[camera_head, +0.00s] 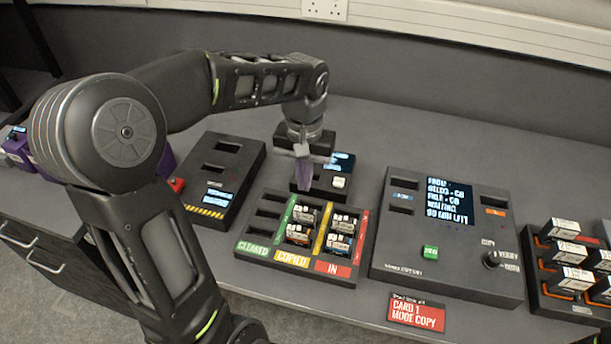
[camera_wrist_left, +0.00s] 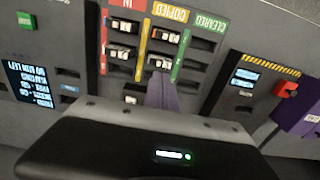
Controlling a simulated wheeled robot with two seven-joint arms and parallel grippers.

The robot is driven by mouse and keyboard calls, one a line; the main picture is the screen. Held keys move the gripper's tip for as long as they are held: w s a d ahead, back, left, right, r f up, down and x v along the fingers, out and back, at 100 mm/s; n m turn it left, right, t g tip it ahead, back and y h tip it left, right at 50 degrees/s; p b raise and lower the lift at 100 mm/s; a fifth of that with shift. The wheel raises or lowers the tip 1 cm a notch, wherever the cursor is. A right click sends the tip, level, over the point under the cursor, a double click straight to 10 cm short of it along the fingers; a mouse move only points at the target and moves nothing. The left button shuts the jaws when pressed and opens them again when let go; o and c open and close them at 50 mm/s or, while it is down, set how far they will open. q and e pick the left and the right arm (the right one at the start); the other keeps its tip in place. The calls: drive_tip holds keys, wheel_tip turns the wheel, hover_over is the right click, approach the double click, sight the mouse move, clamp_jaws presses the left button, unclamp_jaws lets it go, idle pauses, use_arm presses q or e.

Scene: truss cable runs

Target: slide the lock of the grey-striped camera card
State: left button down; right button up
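The sorting tray (camera_head: 244,258) has cleared, copied and in columns. Several small camera cards sit in its slots, among them a copied card (camera_head: 298,235) and an in card (camera_head: 340,243). I cannot tell which card has grey stripes, and the locks are too small to make out. My left gripper (camera_head: 304,178) points down above the small reader behind the tray, its purple fingers together with no card visible between them. In the left wrist view the fingers (camera_wrist_left: 162,92) lie near the copied column, where a card (camera_wrist_left: 161,63) shows. My right gripper is out of view.
A small reader with a lit screen and white button (camera_head: 339,182) stands behind the tray. A slotted box (camera_head: 222,160) is at left, a large console (camera_head: 460,265) with a green button at right. A rack of cards (camera_head: 566,228) stands far right; a red sign (camera_head: 416,312) lies in front.

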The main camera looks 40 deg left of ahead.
use_arm(q)
drive_tip(key=b, duration=0.4)
hover_over(299, 208)
drive_tip(key=d, duration=0.1)
drive_tip(key=shift+w+d+f, duration=0.1)
drive_tip(key=shift+f, duration=1.35)
drive_tip(key=shift+w+f, duration=0.1)
drive_tip(key=shift+f, duration=1.3)
drive_tip(key=shift+f+b, duration=0.55)
drive_tip(key=shift+f, duration=0.1)
drive_tip(key=shift+r, duration=0.15)
drive_tip(key=shift+s+a, duration=0.15)
drive_tip(key=shift+a, duration=0.2)
idle(0.4)
idle(0.6)
idle(0.3)
drive_tip(key=shift+a, duration=0.2)
idle(0.5)
idle(0.6)
